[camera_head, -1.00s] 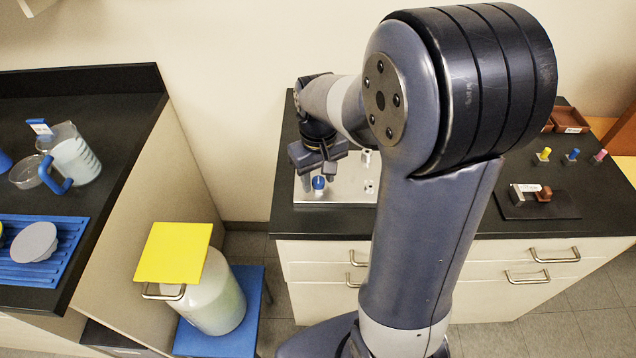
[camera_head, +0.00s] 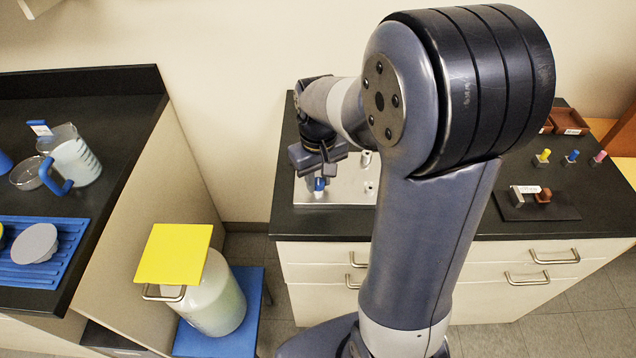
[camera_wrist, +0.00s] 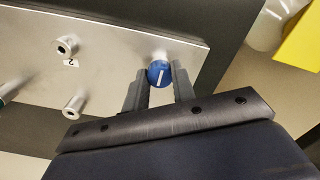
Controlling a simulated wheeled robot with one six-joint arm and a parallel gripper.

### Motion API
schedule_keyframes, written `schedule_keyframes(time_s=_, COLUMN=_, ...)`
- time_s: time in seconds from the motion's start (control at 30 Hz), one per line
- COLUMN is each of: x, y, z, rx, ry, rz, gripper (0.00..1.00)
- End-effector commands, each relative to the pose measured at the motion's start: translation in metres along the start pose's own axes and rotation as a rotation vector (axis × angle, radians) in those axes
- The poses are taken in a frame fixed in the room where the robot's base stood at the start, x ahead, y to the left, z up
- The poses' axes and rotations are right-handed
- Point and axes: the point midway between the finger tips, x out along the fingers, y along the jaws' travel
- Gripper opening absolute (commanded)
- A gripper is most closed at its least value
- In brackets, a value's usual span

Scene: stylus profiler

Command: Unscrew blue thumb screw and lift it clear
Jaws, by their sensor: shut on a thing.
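The blue thumb screw (camera_wrist: 159,73) has a round head with a white line across it and sits at one end of the metal plate (camera_wrist: 110,40). My gripper (camera_wrist: 160,85) is shut on it, with one finger on each side of the head. In the head view the blue screw (camera_head: 319,184) shows just below my gripper (camera_head: 319,172), near the plate's front left. The plate (camera_head: 340,193) lies on the dark counter. Whether the screw is still seated in the plate is hard to tell.
Metal posts stand on the plate, one beside a label "2" (camera_wrist: 71,62). Yellow, blue (camera_head: 571,156) and pink pegs stand on the counter's right, near a dark pad (camera_head: 560,207).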

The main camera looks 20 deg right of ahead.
Motion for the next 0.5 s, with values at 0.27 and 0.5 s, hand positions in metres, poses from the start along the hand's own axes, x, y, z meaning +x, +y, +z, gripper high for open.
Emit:
schedule_keyframes(time_s=0.27, x=-0.0009, y=0.0000, z=-0.0001, rx=-0.112, ry=0.000, rz=0.000, gripper=0.00)
schedule_keyframes(time_s=0.5, x=-0.0007, y=0.0000, z=0.0002, rx=-0.385, ry=-0.001, rz=0.000, gripper=0.00)
